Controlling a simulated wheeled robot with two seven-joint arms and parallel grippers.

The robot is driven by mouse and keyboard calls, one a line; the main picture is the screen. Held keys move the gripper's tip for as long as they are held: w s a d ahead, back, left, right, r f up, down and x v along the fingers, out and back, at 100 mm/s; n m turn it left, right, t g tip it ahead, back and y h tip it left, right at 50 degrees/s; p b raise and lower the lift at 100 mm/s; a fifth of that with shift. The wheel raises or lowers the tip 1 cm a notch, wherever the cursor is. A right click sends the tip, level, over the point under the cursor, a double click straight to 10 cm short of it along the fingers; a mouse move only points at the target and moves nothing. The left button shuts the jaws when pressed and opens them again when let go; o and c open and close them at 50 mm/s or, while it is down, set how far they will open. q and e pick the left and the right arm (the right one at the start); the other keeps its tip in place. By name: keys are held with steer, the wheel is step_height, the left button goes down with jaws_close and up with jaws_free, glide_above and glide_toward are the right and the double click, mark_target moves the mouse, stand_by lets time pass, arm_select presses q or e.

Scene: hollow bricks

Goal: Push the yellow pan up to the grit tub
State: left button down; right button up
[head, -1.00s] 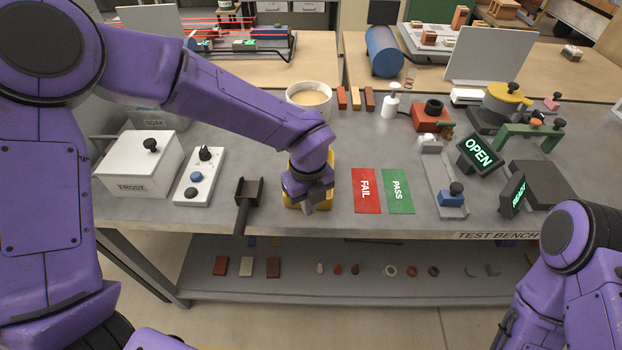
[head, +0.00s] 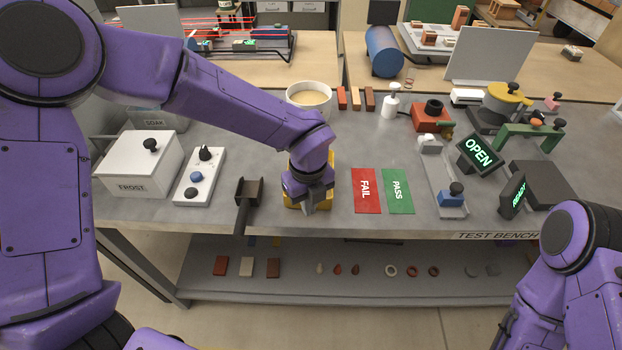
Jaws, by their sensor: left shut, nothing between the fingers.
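The yellow pan (head: 290,197) sits on the grey bench near its front edge. My left gripper and wrist cover most of it, so only yellow edges show. My left gripper (head: 309,207) is shut and points down at the pan's front side; I cannot tell whether it touches the pan. The grit tub, a white round tub with tan contents (head: 309,97), stands at the back of the bench, behind my left forearm and apart from the pan. My right arm is at the lower right; its gripper is not in view.
Small bricks (head: 355,98) stand right of the tub. The white FROST box (head: 138,164) is at the left.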

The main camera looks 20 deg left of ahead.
arm_select(q)
steer(key=shift+f, duration=0.1)
steer(key=shift+f+b, duration=1.4)
steer(key=shift+f, duration=0.05)
